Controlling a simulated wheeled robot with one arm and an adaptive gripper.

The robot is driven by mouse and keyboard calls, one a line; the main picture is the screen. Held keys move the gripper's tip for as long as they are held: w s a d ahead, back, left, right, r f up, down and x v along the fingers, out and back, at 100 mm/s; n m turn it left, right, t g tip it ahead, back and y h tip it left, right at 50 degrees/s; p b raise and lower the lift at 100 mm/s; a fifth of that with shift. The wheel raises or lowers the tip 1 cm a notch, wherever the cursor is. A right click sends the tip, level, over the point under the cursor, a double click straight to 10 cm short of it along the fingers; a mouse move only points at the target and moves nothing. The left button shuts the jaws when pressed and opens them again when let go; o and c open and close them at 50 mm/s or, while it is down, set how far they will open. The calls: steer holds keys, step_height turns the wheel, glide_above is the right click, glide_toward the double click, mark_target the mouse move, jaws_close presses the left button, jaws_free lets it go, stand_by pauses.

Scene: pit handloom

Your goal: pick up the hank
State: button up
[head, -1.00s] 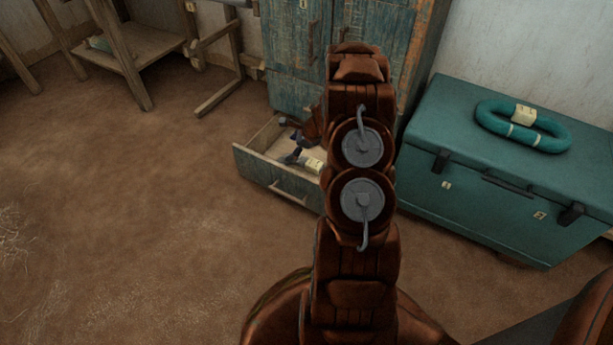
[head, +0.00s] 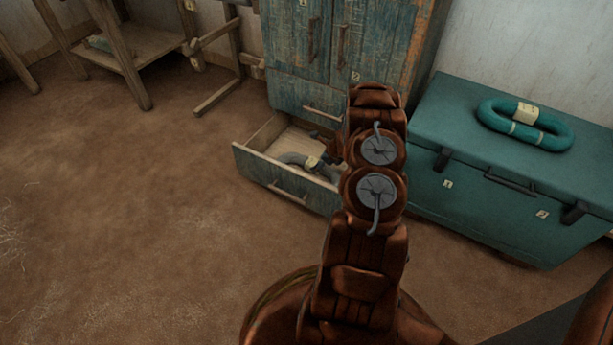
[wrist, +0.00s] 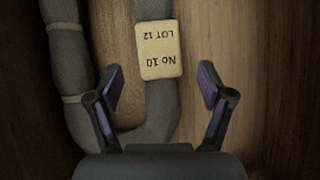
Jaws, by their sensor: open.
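I cannot tell how far above the hank the fingertips are. In the head view my arm hides most of the gripper. A teal hank (head: 525,126) lies on the chest.
The wooden drawer (head: 262,182) is pulled out of a worn blue cabinet (head: 300,95); its walls surround the grey hank. A teal chest (head: 480,205) stands at right. Wooden frames (head: 130,70) stand at back left. The earthen floor at left is clear.

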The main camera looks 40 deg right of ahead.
mark_target(316, 163)
steer(key=shift+b+x, duration=0.95)
steer(key=shift+x, duration=1.3)
steer(key=shift+s+a, duration=0.1)
steer(key=shift+c, duration=0.4)
steer(key=c, duration=1.3)
steer(key=shift+o, duration=0.2)
steer(key=shift+r, duration=0.1)
